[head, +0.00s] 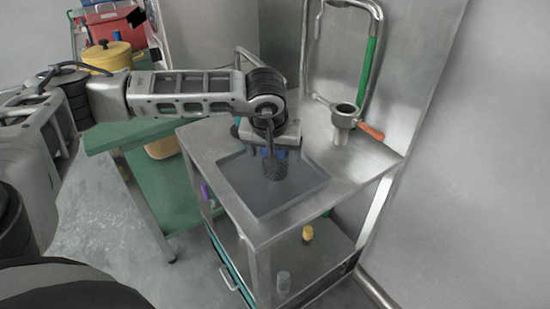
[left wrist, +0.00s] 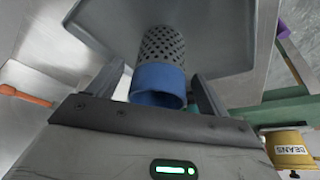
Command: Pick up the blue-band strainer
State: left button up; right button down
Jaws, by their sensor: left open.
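The blue-band strainer (left wrist: 163,52) is a dark perforated metal cylinder with a blue band (left wrist: 158,84) at the end nearer my wrist. My left gripper (left wrist: 156,84) is open, with a finger on each side of the blue band and no clear grip on it. In the head view the strainer (head: 277,168) shows below my left gripper (head: 272,150), over the dark square tray (head: 262,207) on the metal cart. My gripper partly hides its upper part there. I cannot tell whether its lower end touches the tray. My right gripper is not in view.
A metal grinder body with an orange handle (head: 371,131) stands on the cart's back right. A steel frame with a green grip (head: 369,65) rises behind it. A green table (head: 130,135) with a yellow pot (head: 107,56) is at the left. The cart top's front right is clear.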

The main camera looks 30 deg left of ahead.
pick_arm(q)
jog(key=shift+x, duration=1.05)
jog(key=shift+c, duration=0.3)
jog(key=c, duration=1.1)
